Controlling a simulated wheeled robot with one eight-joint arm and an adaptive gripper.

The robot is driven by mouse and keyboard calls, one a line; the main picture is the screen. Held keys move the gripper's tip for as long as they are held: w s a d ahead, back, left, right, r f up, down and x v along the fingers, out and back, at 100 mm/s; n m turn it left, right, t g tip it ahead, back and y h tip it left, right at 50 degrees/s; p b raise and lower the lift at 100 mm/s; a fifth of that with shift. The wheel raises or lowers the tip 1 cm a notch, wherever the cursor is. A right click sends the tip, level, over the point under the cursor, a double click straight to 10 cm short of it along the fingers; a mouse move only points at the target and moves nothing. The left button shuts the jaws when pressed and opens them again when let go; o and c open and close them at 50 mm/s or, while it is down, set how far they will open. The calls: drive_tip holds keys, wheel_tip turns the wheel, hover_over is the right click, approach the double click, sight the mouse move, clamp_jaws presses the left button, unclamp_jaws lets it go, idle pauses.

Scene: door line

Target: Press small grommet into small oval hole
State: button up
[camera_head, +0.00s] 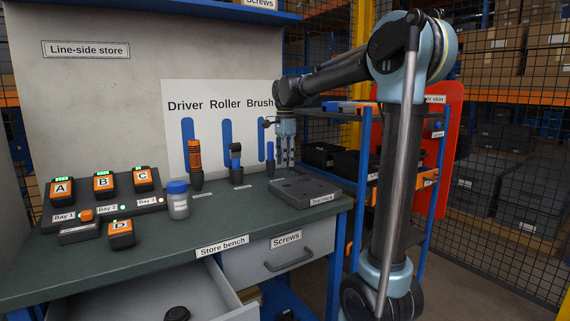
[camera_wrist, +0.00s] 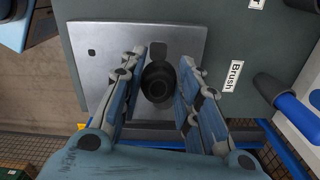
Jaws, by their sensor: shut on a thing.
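My gripper (camera_head: 286,160) hangs point-down over the back of a flat grey block (camera_head: 322,192) on the bench's right end. In the wrist view, my gripper (camera_wrist: 160,85) is shut on a black round grommet (camera_wrist: 157,82), with a finger on each side. The grey plate (camera_wrist: 112,40) lies beneath. A dark rounded opening (camera_wrist: 157,48) shows just beyond the grommet, and a much smaller dark mark (camera_wrist: 92,53) lies to the left. The grommet hides the plate under it; I cannot tell whether it touches the plate.
Holders with a driver (camera_head: 195,158), a roller (camera_head: 236,163) and a blue-handled brush (camera_head: 270,164) stand left of the block. A white jar with a blue lid (camera_head: 177,199) and lettered battery packs (camera_head: 121,234) are farther left. An open drawer (camera_head: 140,305) juts out in front.

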sight(285, 186)
drive_tip(key=shift+s+f+n, duration=0.1)
drive_tip(key=shift+f+n, duration=0.35)
drive_tip(key=shift+n, duration=0.35)
drive_tip(key=shift+f, duration=2.95)
drive_tip(key=shift+f, duration=0.55)
drive_tip(key=o, duration=1.3)
drive_tip(key=shift+c, duration=0.2)
wheel_tip(285, 186, up, 12)
